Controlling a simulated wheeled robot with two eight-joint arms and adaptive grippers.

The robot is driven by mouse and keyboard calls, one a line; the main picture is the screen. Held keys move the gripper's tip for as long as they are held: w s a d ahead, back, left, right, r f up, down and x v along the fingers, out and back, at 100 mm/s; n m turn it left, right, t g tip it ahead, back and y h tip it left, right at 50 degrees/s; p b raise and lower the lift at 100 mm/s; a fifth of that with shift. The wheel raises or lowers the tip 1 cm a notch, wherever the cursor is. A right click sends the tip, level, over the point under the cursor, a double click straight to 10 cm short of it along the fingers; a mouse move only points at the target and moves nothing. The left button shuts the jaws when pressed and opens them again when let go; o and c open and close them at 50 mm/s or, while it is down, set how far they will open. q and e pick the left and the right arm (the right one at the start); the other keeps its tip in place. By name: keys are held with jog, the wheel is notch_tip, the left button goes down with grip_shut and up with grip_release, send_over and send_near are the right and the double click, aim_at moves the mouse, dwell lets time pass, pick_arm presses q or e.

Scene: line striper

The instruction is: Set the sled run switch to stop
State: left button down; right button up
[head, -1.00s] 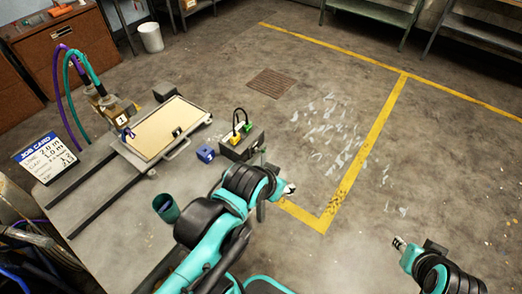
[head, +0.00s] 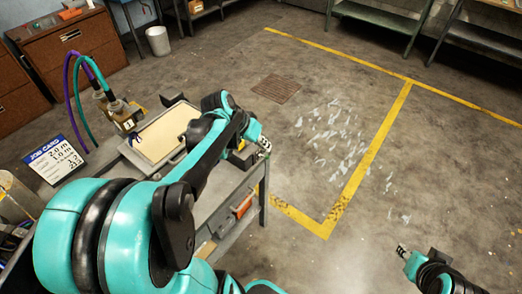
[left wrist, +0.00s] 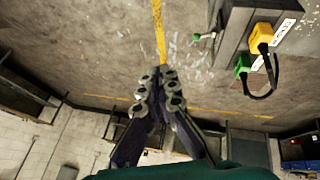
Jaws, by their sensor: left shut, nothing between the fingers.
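In the left wrist view a grey box (left wrist: 240,25) fills the upper right, with a yellow plug (left wrist: 262,38) and a green plug (left wrist: 243,66) joined by a black cable. A small lever with a green tip (left wrist: 197,37) sticks out from the box's side; I cannot read its setting. My left gripper (left wrist: 160,78) is shut and empty, below and left of the lever, apart from it. In the head view my left gripper (head: 264,146) is by the bench's right edge, and my arm hides most of the box. My right gripper (head: 402,250) is over the floor at lower right.
The bench (head: 222,207) carries a framed tan panel (head: 163,138), a job card (head: 55,159) and hose fittings (head: 121,117). An orange-handled item (head: 243,203) lies on its lower shelf.

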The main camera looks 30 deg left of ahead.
pick_arm(q)
jog(key=w+a+f+t+h, duration=0.1)
jog(key=w+a+f+h, duration=0.1)
jog(key=a, duration=0.9)
jog(key=shift+w+a+f+p, duration=0.15)
jog(key=shift+w+f+p, duration=0.15)
jog(key=shift+f, duration=0.3)
jog(key=b, duration=0.4)
send_over(260, 150)
jog(key=s, duration=0.1)
jog(key=f, duration=0.7)
jog(key=shift+s+f, duration=0.2)
jog(key=shift+f, duration=0.05)
jog(key=f, duration=0.1)
jog(key=d+f, duration=0.1)
jog(key=f, duration=0.1)
jog(key=shift+s+d+b, duration=0.15)
jog(key=shift+s+b, duration=0.1)
jog(key=shift+b, duration=0.15)
jog(key=shift+s+d+f, duration=0.1)
jog(key=shift+d+f, duration=0.1)
jog(key=shift+f, duration=0.1)
